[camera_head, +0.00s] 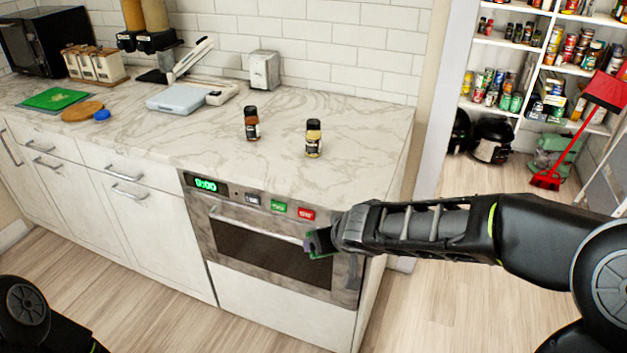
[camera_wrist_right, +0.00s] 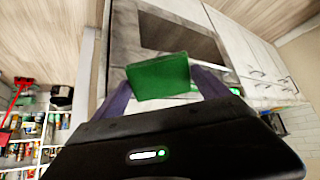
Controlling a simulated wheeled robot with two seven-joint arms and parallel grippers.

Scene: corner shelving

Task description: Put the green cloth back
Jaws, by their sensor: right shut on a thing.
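The green cloth (camera_wrist_right: 158,77) is between the two purple fingers of my right gripper (camera_wrist_right: 162,92) in the right wrist view, which is shut on it. It looks like a flat, roughly rectangular piece. In the head view my right gripper (camera_head: 319,243) is in front of the oven (camera_head: 270,249), close to the right end of its handle (camera_head: 255,225). The cloth is mostly hidden there. I cannot tell whether the cloth touches the handle. Only part of my left arm shows at the lower left; its gripper is out of view.
Two small spice jars (camera_head: 251,123) (camera_head: 313,138) stand on the counter (camera_head: 200,140). A green board (camera_head: 55,98) lies at the counter's left end. Pantry shelves (camera_head: 530,60) and a red broom (camera_head: 548,180) are at the right. The floor before the cabinets is clear.

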